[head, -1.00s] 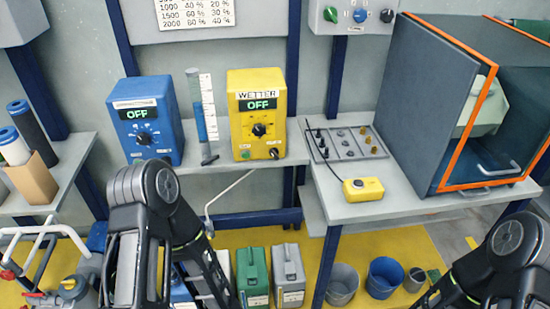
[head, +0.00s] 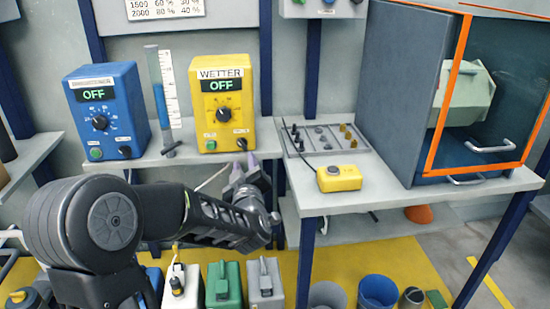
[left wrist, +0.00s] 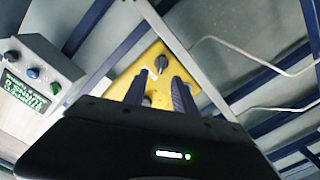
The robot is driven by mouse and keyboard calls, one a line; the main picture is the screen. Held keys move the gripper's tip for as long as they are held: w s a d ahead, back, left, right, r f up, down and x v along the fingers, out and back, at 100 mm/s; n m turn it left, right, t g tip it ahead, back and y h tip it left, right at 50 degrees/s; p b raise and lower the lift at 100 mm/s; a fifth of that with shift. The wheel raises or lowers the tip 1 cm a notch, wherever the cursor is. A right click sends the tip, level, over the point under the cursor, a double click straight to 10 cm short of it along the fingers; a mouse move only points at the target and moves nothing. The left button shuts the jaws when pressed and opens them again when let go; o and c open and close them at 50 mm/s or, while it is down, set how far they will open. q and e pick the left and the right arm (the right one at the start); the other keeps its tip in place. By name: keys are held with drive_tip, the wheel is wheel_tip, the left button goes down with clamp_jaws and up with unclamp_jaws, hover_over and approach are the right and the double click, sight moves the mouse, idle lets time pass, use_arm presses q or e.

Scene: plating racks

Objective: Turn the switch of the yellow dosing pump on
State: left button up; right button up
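The yellow dosing pump (head: 206,100), labelled WETTER, stands on the shelf and its display reads OFF. It has a large black dial (head: 224,115), a green button (head: 210,146) and a small black switch (head: 241,143) at its lower right. My left gripper (head: 246,164) is just in front of the pump's lower right corner, below the switch, with its fingers apart and empty. In the left wrist view the yellow pump (left wrist: 130,77) shows beyond and between the spread fingers (left wrist: 158,92); black knobs show on its face. My right gripper is not in view.
A blue pump (head: 130,85), also reading OFF, and a clear measuring cylinder (head: 162,95) stand to the left. A grey tray (head: 330,165) with small parts and a yellow box (head: 339,178) lie to the right. Canisters (head: 224,285) stand below.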

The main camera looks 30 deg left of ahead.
sight(242, 146)
use_arm(q)
drive_tip(key=shift+s+a+r, duration=0.1)
drive_tip(key=shift+a, duration=0.1)
drive_tip(key=shift+x, duration=3.9)
clamp_jaws()
